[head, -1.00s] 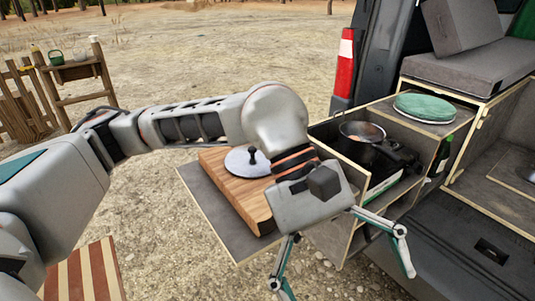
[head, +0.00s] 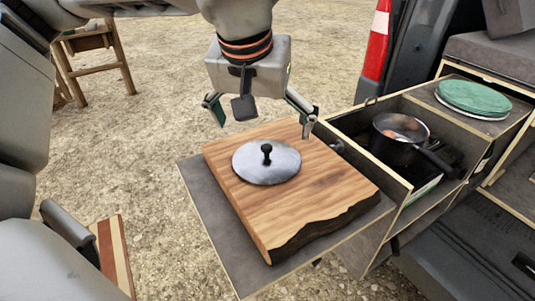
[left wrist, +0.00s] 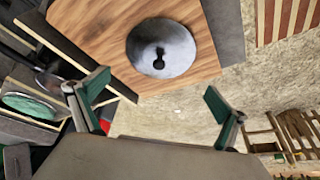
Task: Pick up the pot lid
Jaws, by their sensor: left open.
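The pot lid (head: 266,163) is a round grey metal disc with a black knob. It lies flat on a thick wooden cutting board (head: 310,205), toward the board's far left part. My left gripper (head: 262,118) is open and empty, above and beyond the lid at the board's far edge, apart from it. In the left wrist view the lid (left wrist: 160,47) shows whole past the open fingers (left wrist: 160,100), with its knob visible. My right gripper is not in view.
The board rests on a grey pull-out shelf (head: 209,203). To the right, a dark pot (head: 398,133) stands on a stove in a wooden drawer unit, with a green round item (head: 472,97) beyond. A wooden chair (head: 92,50) stands far left on gravel.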

